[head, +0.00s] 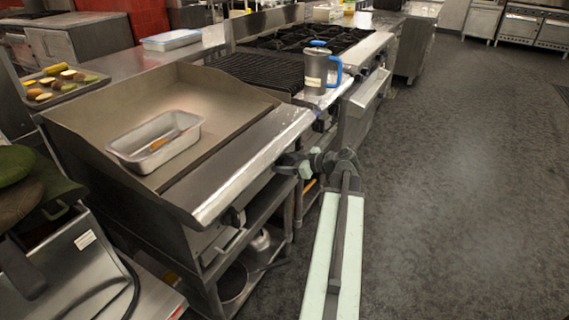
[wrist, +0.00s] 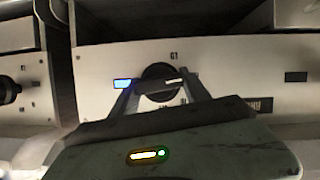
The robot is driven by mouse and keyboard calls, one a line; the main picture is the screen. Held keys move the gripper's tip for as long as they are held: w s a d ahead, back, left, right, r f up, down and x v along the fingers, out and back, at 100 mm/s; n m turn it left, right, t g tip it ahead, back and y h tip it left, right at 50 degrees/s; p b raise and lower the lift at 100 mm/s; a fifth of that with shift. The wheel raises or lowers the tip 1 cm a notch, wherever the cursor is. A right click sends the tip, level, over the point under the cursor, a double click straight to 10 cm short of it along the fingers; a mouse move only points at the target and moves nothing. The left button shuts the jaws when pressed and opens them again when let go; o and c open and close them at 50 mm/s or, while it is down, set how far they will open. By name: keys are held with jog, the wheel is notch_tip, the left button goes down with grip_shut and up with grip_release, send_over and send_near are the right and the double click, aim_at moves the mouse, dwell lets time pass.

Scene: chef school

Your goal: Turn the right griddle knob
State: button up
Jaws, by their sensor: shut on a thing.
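A round black knob (wrist: 157,76) sits on a pale metal panel below the mark "G1" in the wrist view. My gripper (head: 284,163) reaches the front of the cooking line near the right end of the griddle (head: 150,85) in the head view. In the wrist view my gripper's fingers (wrist: 157,85) lie on both sides of the black knob and are shut on it. The gripper and arm hide this knob in the head view. Another black knob (wrist: 9,91) shows at the left edge of the wrist view. A dark griddle knob (head: 233,217) shows on the griddle's front.
A metal loaf pan (head: 128,155) with a small orange-brown item stands on the griddle. A grey pitcher with a blue handle (head: 315,72) stands on the counter to the right. Shelves with pots lie below the griddle. The dark floor (head: 460,180) at right is clear.

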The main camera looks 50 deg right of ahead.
jog(key=shift+d+f+m+g+y, duration=0.15)
jog(key=shift+m+y, duration=0.35)
jog(key=shift+m, duration=0.3)
jog(key=shift+d+r+m+g+y, duration=0.15)
jog(key=shift+m+y, duration=0.35)
jog(key=shift+m, duration=0.3)
jog(key=m+y+b, duration=0.2)
jog(key=m, duration=0.1)
jog(key=shift+a+f+m+y+b, duration=0.1)
jog(key=shift+f+m+y+b, duration=0.2)
jog(key=m+y+b, duration=0.2)
jog(key=m+b, duration=0.1)
jog(key=m, duration=0.1)
jog(key=shift+f+b, duration=0.1)
jog(key=shift+b, duration=0.25)
jog(key=m+t+y+b, duration=0.1)
jog(key=m+b, duration=0.1)
jog(key=shift+m, duration=0.3)
jog(key=shift+m+t+y+b, duration=0.3)
jog(key=shift+m+t+b, duration=0.1)
jog(key=shift+m+b, duration=0.25)
jog(key=shift+r+m, duration=0.2)
jog(key=shift+m, duration=0.05)
jog(key=o, duration=1.4)
